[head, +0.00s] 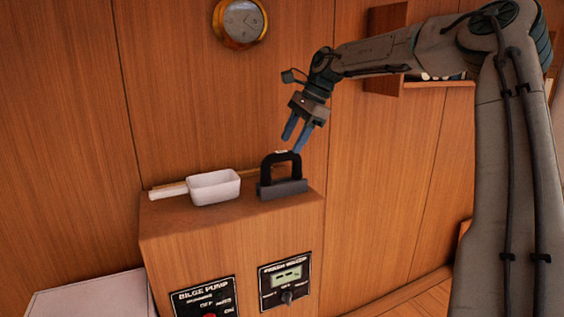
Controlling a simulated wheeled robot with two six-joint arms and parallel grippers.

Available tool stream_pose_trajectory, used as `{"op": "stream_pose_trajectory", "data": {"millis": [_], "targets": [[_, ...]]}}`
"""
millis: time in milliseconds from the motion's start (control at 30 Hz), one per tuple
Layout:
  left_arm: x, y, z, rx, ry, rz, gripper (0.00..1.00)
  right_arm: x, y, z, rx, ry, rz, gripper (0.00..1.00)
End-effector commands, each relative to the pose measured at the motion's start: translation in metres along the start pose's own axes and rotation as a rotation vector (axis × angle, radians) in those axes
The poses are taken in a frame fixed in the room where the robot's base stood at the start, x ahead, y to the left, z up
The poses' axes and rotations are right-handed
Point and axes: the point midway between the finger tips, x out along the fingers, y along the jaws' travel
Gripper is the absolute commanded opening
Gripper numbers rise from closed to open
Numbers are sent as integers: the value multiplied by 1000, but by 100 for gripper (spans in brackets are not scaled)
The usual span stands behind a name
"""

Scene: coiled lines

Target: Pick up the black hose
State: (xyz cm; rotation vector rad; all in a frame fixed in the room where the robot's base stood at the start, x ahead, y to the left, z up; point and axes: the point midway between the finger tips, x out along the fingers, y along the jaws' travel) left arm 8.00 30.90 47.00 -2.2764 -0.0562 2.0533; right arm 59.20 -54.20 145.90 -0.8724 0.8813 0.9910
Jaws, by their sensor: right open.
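A black, arch-shaped piece (268,168), which looks like the black hose, stands upright on top of the wooden cabinet (165,222). A dark grey block (285,190) sits at its foot, and I cannot tell whether the two are joined. A small pale mark shows at the top of the arch. My right gripper (295,141) points down with its two blue fingers apart and empty. In the picture its tips are just above the arch, apparently not touching it. My left gripper is not in view.
A white scoop (214,187) with a long handle lies left of the arch. Panels for the bilge pump (205,298) and another control (286,283) are on the cabinet front. A clock (240,21) hangs on the wood wall behind. A shelf (440,84) is at upper right.

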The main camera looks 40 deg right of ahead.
Motion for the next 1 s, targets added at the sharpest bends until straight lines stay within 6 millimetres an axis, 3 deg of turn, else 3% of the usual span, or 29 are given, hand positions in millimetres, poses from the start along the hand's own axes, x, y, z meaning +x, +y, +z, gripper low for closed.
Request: {"op": "stream_pose_trajectory", "data": {"millis": [267,500,867,1000], "targets": [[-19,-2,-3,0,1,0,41,17,2,2,1,-1,3,50],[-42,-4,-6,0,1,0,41,47,4,1,2,0,3,50],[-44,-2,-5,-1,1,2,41,60,4,0,1,0,-1,50],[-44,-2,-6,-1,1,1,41,60,4,0,1,0,-1,25]]}}
